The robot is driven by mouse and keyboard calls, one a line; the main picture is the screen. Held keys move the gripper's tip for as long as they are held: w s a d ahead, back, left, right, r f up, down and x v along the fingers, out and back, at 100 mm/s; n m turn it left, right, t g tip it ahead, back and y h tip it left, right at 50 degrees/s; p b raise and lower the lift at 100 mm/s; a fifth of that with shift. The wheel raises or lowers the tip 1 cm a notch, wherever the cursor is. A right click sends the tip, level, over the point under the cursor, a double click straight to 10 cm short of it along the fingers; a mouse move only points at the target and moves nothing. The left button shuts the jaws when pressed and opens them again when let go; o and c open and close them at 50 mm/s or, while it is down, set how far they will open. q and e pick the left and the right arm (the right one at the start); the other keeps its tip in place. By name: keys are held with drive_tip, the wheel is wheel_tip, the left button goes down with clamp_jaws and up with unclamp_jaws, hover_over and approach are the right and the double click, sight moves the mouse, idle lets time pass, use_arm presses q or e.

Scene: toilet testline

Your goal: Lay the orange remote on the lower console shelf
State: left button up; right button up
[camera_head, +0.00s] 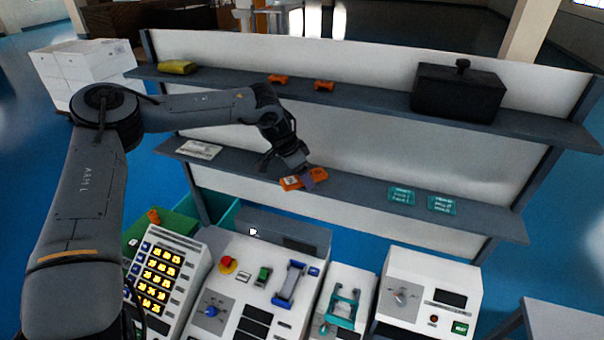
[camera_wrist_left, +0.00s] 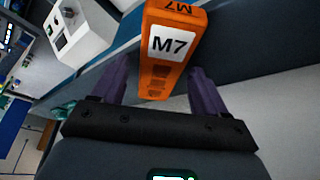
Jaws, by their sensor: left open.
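The orange remote (camera_head: 290,183) is at the lower console shelf (camera_head: 355,190), near its middle, at my left gripper's fingertips. My left gripper (camera_head: 305,178) is open just above that shelf. In the left wrist view the remote (camera_wrist_left: 172,55), labelled M7, lies between the two purple fingers (camera_wrist_left: 160,80), with visible gaps on both sides. Whether the remote rests fully flat on the shelf is hard to tell. My right gripper is not in view.
The lower shelf also holds a white item (camera_head: 199,149) and teal cards (camera_head: 402,195). The upper shelf (camera_head: 370,97) overhangs, with a black box (camera_head: 458,92), small orange items (camera_head: 324,86) and a yellow item (camera_head: 177,67). Control panels (camera_head: 255,285) stand in front.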

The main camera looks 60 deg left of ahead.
use_arm(q)
drive_tip(key=shift+r, duration=0.1)
drive_tip(key=shift+r, duration=0.15)
drive_tip(key=shift+s+r, duration=0.25)
drive_tip(key=shift+r, duration=0.35)
drive_tip(key=b+v, duration=0.3)
drive_tip(key=v, duration=0.7)
drive_tip(key=shift+s+r, duration=0.2)
drive_tip(key=shift+a, duration=0.1)
